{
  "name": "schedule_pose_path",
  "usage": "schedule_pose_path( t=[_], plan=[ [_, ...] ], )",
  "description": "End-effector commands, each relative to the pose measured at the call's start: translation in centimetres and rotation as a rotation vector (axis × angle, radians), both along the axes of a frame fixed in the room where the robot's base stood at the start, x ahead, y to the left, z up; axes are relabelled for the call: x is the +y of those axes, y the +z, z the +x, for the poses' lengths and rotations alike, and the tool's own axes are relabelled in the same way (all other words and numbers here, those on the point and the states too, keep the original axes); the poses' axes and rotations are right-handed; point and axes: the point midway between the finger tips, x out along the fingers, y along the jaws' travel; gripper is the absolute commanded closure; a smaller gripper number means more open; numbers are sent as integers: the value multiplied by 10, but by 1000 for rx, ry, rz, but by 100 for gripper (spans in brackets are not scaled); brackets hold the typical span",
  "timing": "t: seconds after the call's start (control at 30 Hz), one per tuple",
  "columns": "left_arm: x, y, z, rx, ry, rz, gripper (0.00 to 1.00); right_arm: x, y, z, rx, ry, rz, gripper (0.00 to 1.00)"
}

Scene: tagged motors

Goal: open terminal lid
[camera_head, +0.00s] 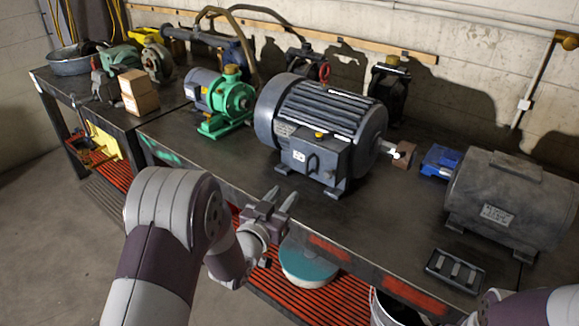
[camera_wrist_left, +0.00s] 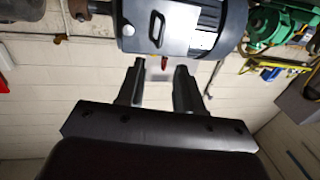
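A large dark grey finned motor (camera_head: 325,110) stands on the bench in the middle of the head view. The terminal box on its front has a lid (camera_head: 322,157) with a small dark handle (camera_head: 313,163); the lid looks shut. In the left wrist view, the handle (camera_wrist_left: 157,25) shows on the motor's box, beyond the fingertips. My left gripper (camera_head: 281,194) is in front of the bench's front edge, below and left of the lid, apart from it. It is open and empty, its two fingers (camera_wrist_left: 160,66) spread. My right gripper is out of view; only part of my right arm shows at bottom right.
A green pump (camera_head: 228,98) stands left of the motor. A large grey motor (camera_head: 515,200), a blue vise-like block (camera_head: 440,160) and a black slotted tray (camera_head: 455,270) are to the right. Bare bench top lies in front of the motor. Cardboard boxes (camera_head: 138,92) sit on the left bench.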

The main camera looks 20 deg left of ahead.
Motion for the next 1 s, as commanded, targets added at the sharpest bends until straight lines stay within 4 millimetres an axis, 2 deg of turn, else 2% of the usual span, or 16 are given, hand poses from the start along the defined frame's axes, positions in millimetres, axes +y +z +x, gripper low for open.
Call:
schedule_pose_path(
  t=[0.3,0.5,0.67,0.9,0.97,1.0],
  plan=[
    [-12,2,75,2,0,-2,64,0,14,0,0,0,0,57],
    [-17,1,109,3,1,-2,64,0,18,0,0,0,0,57],
    [-18,0,118,3,1,-2,64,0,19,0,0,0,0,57],
    [-18,0,119,4,2,-1,64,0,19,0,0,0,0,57],
    [-18,0,119,4,2,-1,84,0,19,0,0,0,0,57],
    [-18,0,119,4,2,-1,97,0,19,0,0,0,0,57]
  ],
)
